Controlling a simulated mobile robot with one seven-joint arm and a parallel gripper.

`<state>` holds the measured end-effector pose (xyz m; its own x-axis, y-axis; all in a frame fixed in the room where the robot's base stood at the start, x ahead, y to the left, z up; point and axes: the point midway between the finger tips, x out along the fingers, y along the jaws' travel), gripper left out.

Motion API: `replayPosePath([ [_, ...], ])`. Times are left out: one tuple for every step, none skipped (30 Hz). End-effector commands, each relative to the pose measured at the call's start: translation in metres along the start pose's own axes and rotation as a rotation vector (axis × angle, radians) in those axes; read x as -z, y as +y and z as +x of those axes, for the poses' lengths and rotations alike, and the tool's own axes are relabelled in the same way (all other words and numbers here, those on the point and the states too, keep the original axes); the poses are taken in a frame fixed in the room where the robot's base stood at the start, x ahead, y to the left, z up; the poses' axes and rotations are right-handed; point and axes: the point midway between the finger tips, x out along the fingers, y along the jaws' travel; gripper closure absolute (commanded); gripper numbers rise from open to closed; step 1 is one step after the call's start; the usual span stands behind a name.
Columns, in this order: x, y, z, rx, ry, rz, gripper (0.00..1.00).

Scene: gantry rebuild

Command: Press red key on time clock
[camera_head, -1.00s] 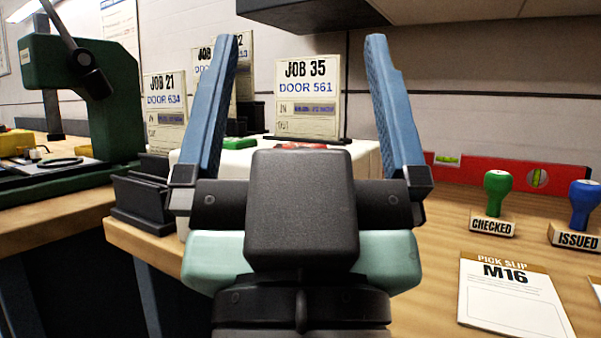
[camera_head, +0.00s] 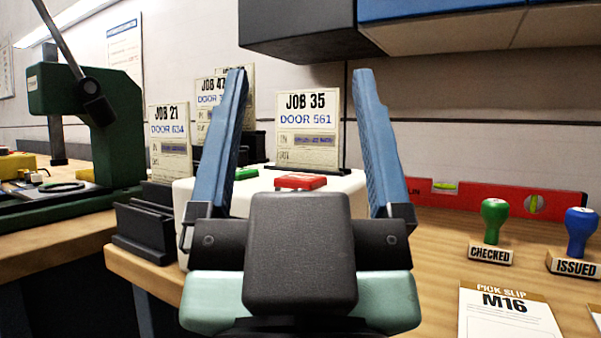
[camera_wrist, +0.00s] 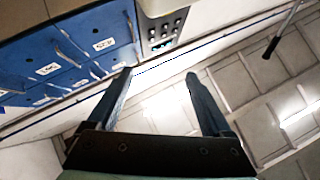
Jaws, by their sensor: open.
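The time clock (camera_head: 262,202) is a white box on the wooden bench, partly hidden behind my gripper. Its red key (camera_head: 300,181) shows on top, and a green key (camera_head: 246,173) lies to its left. A card reading JOB 35, DOOR 561 (camera_head: 308,127) stands upright at its back. My gripper (camera_head: 301,85) is open and empty, its two blue fingers pointing up and away. In the picture the red key lies between the fingers, beyond the dark gripper body; I see no contact. In the wrist view the open fingers (camera_wrist: 158,75) show, but no clock.
Cards including JOB 21 (camera_head: 169,140) stand in dark racks at left. A green press (camera_head: 85,110) stands further left. A red level (camera_head: 500,197), CHECKED stamp (camera_head: 493,232), ISSUED stamp (camera_head: 578,240) and M16 slip (camera_head: 508,312) lie right. A cabinet (camera_head: 310,30) overhangs above.

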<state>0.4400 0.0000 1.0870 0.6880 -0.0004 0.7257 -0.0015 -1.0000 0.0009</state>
Motion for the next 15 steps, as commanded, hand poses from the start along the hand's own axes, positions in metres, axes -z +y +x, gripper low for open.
replayPosePath([
  [0.0, 0.0, 0.0, 0.0, 0.0, 0.0, 0.27],
  [0.0, 0.0, 0.0, 0.0, 0.0, 0.0, 0.32],
  [0.0, 0.0, 0.0, 0.0, 0.0, 0.0, 0.4],
  [0.0, 0.0, 0.0, 0.0, 0.0, 0.0, 0.45],
  [0.0, 0.0, 0.0, 0.0, 0.0, 0.0, 0.5],
  [0.0, 0.0, 0.0, 0.0, 0.0, 0.0, 0.58],
  [0.0, 0.0, 0.0, 0.0, 0.0, 0.0, 0.63],
  [0.0, 0.0, 0.0, 0.0, 0.0, 0.0, 0.68],
  [0.0, 0.0, 0.0, 0.0, 0.0, 0.0, 0.76],
  [0.0, 0.0, 0.0, 0.0, 0.0, 0.0, 0.81],
  [0.0, 0.0, 0.0, 0.0, 0.0, 0.0, 0.86],
  [0.0, 0.0, 0.0, 0.0, 0.0, 0.0, 0.94],
  [0.0, 0.0, 0.0, 0.0, 0.0, 0.0, 0.99],
  [0.0, 0.0, 0.0, 0.0, 0.0, 0.0, 1.0],
  [0.0, 0.0, 0.0, 0.0, 0.0, 0.0, 1.0],
])
